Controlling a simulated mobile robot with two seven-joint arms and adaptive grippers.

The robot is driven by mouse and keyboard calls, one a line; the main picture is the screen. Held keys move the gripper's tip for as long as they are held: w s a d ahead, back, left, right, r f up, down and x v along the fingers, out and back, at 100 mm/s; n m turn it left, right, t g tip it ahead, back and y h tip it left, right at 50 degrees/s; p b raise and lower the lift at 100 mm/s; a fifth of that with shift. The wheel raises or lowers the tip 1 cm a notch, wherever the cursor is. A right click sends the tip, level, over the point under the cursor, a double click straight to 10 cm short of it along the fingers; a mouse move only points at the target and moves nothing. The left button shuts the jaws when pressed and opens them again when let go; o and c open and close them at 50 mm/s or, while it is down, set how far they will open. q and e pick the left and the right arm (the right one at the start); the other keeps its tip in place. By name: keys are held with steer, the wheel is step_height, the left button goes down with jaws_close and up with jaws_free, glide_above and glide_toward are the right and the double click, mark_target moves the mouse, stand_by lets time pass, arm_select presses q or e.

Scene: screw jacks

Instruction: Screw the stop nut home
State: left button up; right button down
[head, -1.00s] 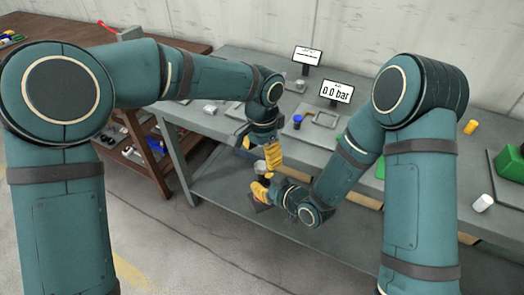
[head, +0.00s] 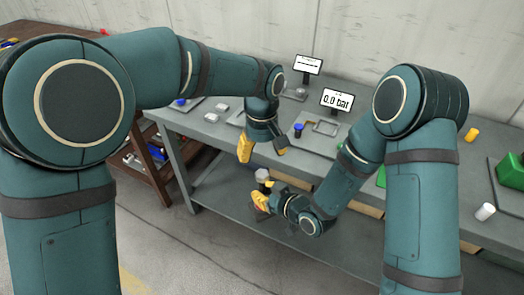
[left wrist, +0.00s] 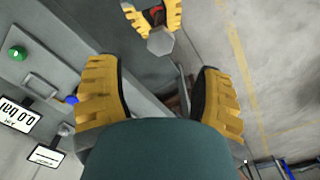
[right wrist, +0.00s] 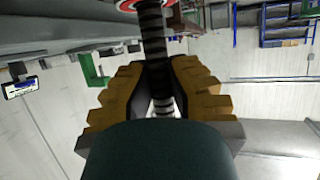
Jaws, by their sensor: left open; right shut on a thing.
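My right gripper (head: 263,199) is shut on a dark threaded spindle (right wrist: 152,40), which runs between its fingers in the right wrist view. A red and pale disc (right wrist: 147,4) sits around the spindle at the top of that view. A grey hexagonal piece (left wrist: 160,41) shows at my right gripper in the left wrist view; its pale top also shows in the head view (head: 262,174). I cannot tell whether it is the stop nut. My left gripper (head: 261,152) is open and empty, above and apart from that piece, which lies ahead between its fingers in the left wrist view.
The grey workbench (head: 205,128) lies behind the grippers, with a pressure display (head: 337,99), a blue-topped part (head: 298,130) and a shallow tray (head: 325,127). A lower shelf (head: 225,185) lies beneath. A green block (head: 511,170) stands at the right.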

mark_target(262, 173)
arm_select(q)
steer(key=shift+f, duration=0.1)
steer(key=shift+f, duration=3.95)
jaws_close()
